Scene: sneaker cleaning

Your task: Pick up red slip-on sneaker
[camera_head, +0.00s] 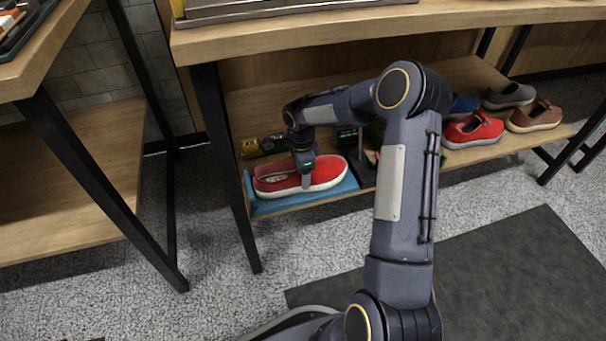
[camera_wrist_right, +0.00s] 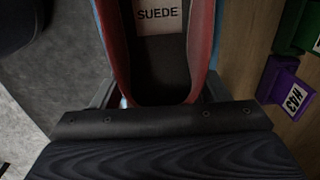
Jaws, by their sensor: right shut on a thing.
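A red slip-on sneaker (camera_head: 327,168) with a white sole lies on a blue mat (camera_head: 262,208) on the lower shelf of the bench. My right gripper (camera_head: 306,182) reaches down over it and is shut on its side walls. In the right wrist view the sneaker (camera_wrist_right: 205,35) fills the top middle, with a white card reading "SUEDE" (camera_wrist_right: 159,15) inside it, and the gripper fingers (camera_wrist_right: 158,95) sit at either side. The sneaker looks level, and I cannot tell whether it is clear of the mat. My left gripper is not in view.
Another red shoe (camera_head: 473,130), a brown shoe (camera_head: 535,117) and a grey shoe (camera_head: 508,96) stand farther right on the lower shelf. A purple labelled block (camera_wrist_right: 288,92) and a green one (camera_wrist_right: 300,25) are beside the sneaker. The bench top overhangs the shelf.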

